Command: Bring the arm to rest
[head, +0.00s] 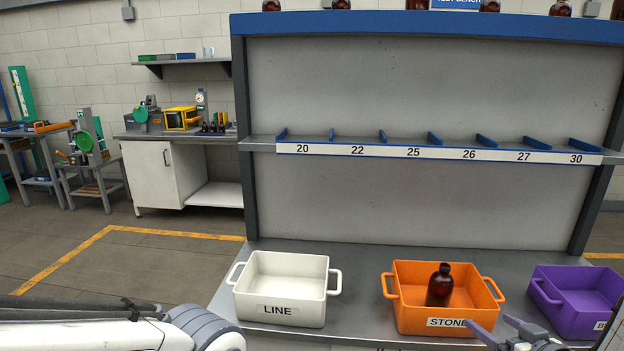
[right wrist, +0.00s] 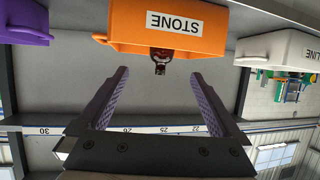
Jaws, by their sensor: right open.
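My right gripper (head: 489,321) is at the bottom edge of the head view, in front of the orange STONE crate. Its two fingers stand apart with nothing between them; they also show in the right wrist view (right wrist: 160,73). A dark amber bottle (head: 440,287) stands upright inside the orange crate (head: 398,312), apart from the fingers. In the right wrist view, which is upside down, the crate (right wrist: 120,25) and the bottle's neck (right wrist: 160,56) show beyond the fingertips. My left arm enters at the lower left; its gripper is out of view.
A white LINE crate (head: 262,309) stands to the left and looks empty. A purple crate (head: 573,322) stands to the right, partly cut off. The numbered shelf (head: 440,153) above is empty. Amber bottles line the blue top ledge (head: 400,24).

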